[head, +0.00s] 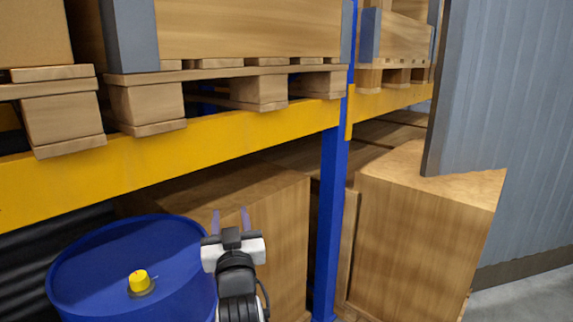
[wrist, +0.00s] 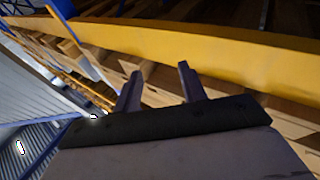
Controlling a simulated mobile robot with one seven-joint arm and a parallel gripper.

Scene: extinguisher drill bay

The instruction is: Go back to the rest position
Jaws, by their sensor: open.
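My gripper (head: 230,218) is in the lower middle of the head view, its two fingers apart and pointing up and away. Nothing is between the fingers. It appears in front of a wooden crate under the rack's yellow beam and to the right of a blue drum. In the wrist view my gripper (wrist: 158,80) also shows two separated fingers with nothing held. The yellow beam (wrist: 220,52) runs across behind them. I see no fire extinguisher in either view.
A blue drum (head: 95,265) with a yellow cap (head: 139,281) stands at lower left. A blue rack post (head: 330,215) and wooden crates (head: 415,250) are at right. The yellow beam (head: 200,140) carries pallets. A grey corrugated wall (head: 510,130) and bare floor (head: 530,295) are at far right.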

